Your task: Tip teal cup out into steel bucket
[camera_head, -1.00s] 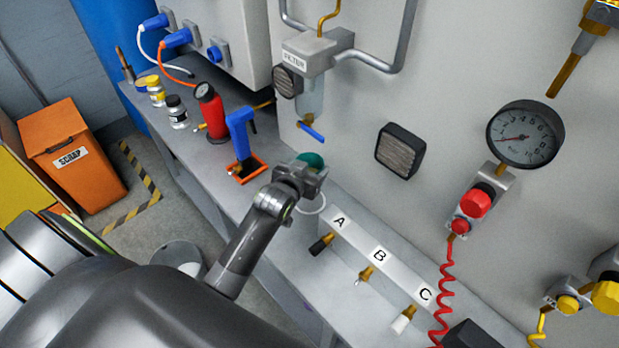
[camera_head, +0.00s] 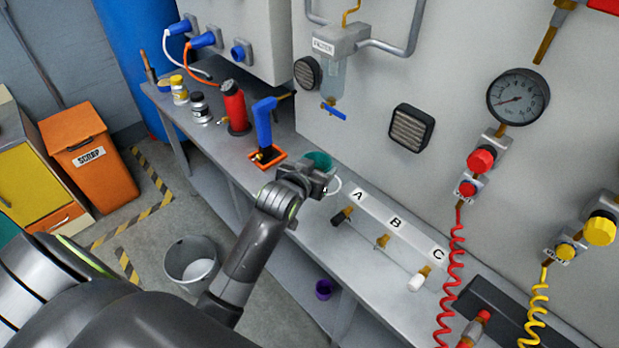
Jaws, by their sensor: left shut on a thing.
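The teal cup (camera_head: 319,160) shows above the bench beside the wall, partly hidden behind my left gripper (camera_head: 310,177). My left gripper is shut on the teal cup. I cannot tell whether the cup touches the bench top, and its inside is mostly hidden. The steel bucket (camera_head: 176,269) stands upright on the floor in front of the bench, left of my left forearm. Its open top faces up and its inside looks pale. My right gripper is out of view.
The bench (camera_head: 222,150) holds a blue-handled tool on an orange base (camera_head: 264,125), a red bottle (camera_head: 235,105) and small jars (camera_head: 199,107). Labelled valves (camera_head: 382,240) lie to the right. An orange scrap bin (camera_head: 95,170) stands left.

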